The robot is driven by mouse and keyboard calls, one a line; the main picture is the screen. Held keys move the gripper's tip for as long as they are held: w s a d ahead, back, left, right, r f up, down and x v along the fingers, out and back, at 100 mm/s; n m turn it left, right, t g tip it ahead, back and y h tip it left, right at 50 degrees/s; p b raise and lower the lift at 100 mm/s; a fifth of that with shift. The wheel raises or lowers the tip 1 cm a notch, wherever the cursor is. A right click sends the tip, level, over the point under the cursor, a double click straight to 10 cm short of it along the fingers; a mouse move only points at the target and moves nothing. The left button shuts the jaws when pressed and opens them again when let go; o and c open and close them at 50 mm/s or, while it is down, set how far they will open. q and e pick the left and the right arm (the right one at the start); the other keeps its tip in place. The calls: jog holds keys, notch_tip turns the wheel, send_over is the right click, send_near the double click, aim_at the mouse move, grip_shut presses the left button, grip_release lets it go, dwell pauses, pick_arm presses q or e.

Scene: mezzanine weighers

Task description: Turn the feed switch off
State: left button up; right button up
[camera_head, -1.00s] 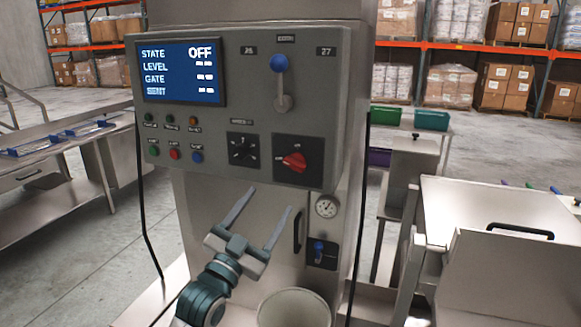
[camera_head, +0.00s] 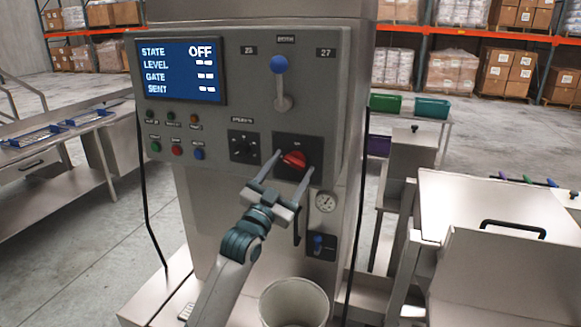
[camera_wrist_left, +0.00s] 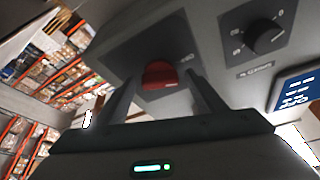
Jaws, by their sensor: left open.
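The red rotary switch (camera_head: 293,159) sits on a black plate at the lower right of the grey control panel (camera_head: 232,66). It also shows in the left wrist view (camera_wrist_left: 159,75). My left gripper (camera_head: 292,165) is open, with one finger to either side of the red knob. In the left wrist view the fingers (camera_wrist_left: 158,92) stand apart around the knob, with gaps visible. The screen (camera_head: 180,70) reads STATE OFF. My right gripper is not in view.
A lever with a blue ball (camera_head: 279,66) stands above the switch, and a black dial (camera_head: 243,147) is to its left. Several small lamps and buttons line the panel's left. A pale bucket (camera_head: 295,303) stands below. A steel hopper (camera_head: 490,225) is at the right.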

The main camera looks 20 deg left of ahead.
pick_arm(q)
jog(key=c, duration=1.1)
jog(key=shift+o, duration=0.2)
jog(key=shift+n, duration=0.5)
jog(key=shift+d+n+t+y+p, duration=0.1)
jog(key=shift+n+t+y+p, duration=0.15)
jog(key=shift+n+y, duration=0.85)
jog(key=shift+d+n+t+y+p, duration=0.15)
jog(key=shift+n+y+p, duration=0.2)
jog(key=shift+n, duration=1.35)
jog(key=shift+a, duration=0.1)
jog(key=o, duration=1.1)
jog(key=shift+c, duration=0.2)
